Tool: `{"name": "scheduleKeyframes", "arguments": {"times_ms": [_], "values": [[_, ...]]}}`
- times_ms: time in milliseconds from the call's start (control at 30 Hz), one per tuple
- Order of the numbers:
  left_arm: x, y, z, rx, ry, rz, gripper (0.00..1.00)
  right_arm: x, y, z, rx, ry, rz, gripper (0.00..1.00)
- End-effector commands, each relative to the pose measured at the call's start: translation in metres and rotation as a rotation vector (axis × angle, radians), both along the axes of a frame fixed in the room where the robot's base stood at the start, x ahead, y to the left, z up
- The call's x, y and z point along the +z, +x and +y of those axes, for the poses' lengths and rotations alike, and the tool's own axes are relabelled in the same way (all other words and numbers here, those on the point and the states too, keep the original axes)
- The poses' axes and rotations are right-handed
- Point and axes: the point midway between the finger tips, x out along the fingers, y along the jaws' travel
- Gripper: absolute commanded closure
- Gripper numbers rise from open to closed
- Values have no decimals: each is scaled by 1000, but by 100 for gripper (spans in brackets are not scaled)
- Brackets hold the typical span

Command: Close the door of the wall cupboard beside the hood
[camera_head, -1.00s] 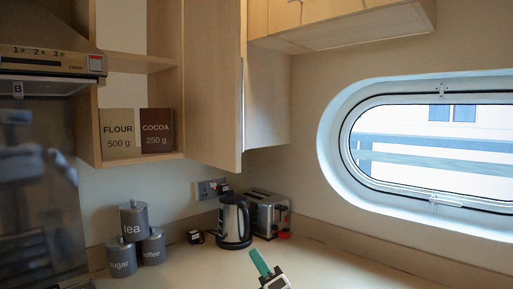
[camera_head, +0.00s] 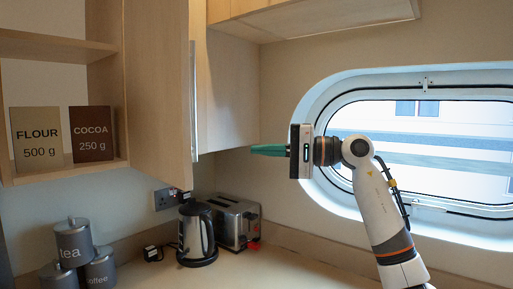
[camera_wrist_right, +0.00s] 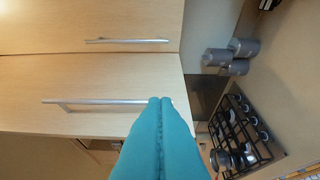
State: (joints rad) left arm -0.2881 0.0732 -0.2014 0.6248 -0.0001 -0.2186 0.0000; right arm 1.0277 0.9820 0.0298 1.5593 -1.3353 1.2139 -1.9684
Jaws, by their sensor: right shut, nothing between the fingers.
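The wall cupboard (camera_head: 118,70) beside the hood has an open front. Its wooden door (camera_head: 158,95) stands swung out, with a thin silver handle (camera_head: 193,100) along its free edge. My right gripper (camera_head: 253,150) has teal fingers pointing left; they are shut and empty. It is right of the door and apart from it in the head view, near the height of its lower edge. In the right wrist view, the fingertips (camera_wrist_right: 160,103) overlap the end of a bar handle (camera_wrist_right: 100,102) on a wooden panel; contact cannot be told. My left gripper is not in view.
Flour (camera_head: 36,140) and cocoa (camera_head: 91,135) boxes stand in the cupboard. A kettle (camera_head: 197,232), a toaster (camera_head: 235,222) and grey canisters (camera_head: 73,243) stand on the counter below. Another cupboard (camera_head: 228,95) adjoins on the right. An oval porthole (camera_head: 430,140) is behind my right arm.

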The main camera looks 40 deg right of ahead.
Motion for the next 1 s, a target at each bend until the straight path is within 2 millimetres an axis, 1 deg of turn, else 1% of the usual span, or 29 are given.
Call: {"name": "scheduleKeyframes", "arguments": {"times_ms": [33, 100, 167, 267, 367, 500, 600, 733, 1000], "values": [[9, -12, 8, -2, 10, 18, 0, 4, 8, 8, 5, 1, 3, 100], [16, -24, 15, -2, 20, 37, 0, 5, 20, 19, 5, 3, 3, 100], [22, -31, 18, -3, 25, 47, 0, 5, 30, 28, 6, 4, 3, 100], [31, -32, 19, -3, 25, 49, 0, 5, 46, 43, 6, 5, 3, 100], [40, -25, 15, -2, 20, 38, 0, 4, 58, 57, 6, 4, 3, 100], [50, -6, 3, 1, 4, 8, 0, 2, 57, 78, 4, 2, 2, 100], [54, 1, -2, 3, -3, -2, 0, 2, 57, 87, 3, 3, 1, 100], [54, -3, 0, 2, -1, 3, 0, 0, 57, 91, 2, 4, 3, 100], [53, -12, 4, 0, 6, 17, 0, -1, 57, 92, 2, 4, 3, 100]]}}
